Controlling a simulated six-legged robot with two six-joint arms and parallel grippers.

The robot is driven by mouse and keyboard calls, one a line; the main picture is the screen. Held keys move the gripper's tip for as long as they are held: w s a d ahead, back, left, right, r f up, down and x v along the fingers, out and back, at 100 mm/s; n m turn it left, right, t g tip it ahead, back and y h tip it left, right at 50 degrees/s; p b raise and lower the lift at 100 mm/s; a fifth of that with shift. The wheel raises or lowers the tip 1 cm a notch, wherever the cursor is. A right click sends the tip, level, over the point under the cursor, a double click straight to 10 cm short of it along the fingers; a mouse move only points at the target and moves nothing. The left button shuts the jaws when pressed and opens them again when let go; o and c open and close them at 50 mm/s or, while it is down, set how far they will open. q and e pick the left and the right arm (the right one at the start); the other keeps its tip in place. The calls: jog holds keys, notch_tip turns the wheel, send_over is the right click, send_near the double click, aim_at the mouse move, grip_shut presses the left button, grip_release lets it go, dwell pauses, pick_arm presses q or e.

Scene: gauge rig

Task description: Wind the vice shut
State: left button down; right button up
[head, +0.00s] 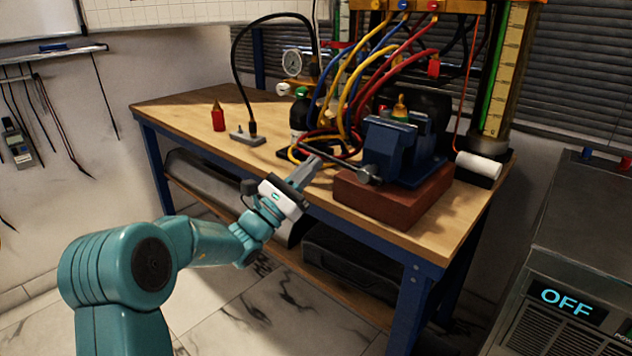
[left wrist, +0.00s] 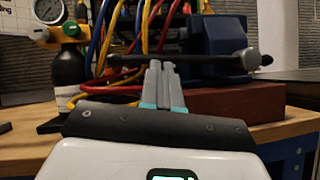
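The blue vice (head: 392,148) is bolted on a red-brown block (head: 380,200) at the front of the workbench; it also shows in the left wrist view (left wrist: 215,38). Its dark handle bar (head: 340,166) sticks out to the left, with a round grey knob. In the left wrist view the bar (left wrist: 215,59) runs across, level with my fingertips. A brass-topped piece (head: 400,108) stands at the vice's jaws. My left gripper (head: 312,165) has its grey fingers together at the bar; I see nothing clearly clamped between them. My right gripper is out of view.
Coiled red and yellow hoses (head: 325,145) lie just behind my left gripper. A dark bottle (head: 299,112), a red bottle (head: 218,117) and a grey block with a cable (head: 245,137) stand to the left. A white roll (head: 479,167) lies right of the vice. The bench's front left is clear.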

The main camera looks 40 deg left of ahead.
pick_arm(q)
jog(key=shift+a+r+m+g+h+p, duration=0.1)
jog(key=shift+r+m+g+h+p, duration=0.25)
jog(key=shift+r+m, duration=0.5)
jog(key=shift+r+m+g+h+p, duration=0.15)
jog(key=shift+r+m+h, duration=0.4)
jog(key=shift+r+m, duration=0.3)
jog(key=shift+r, duration=0.1)
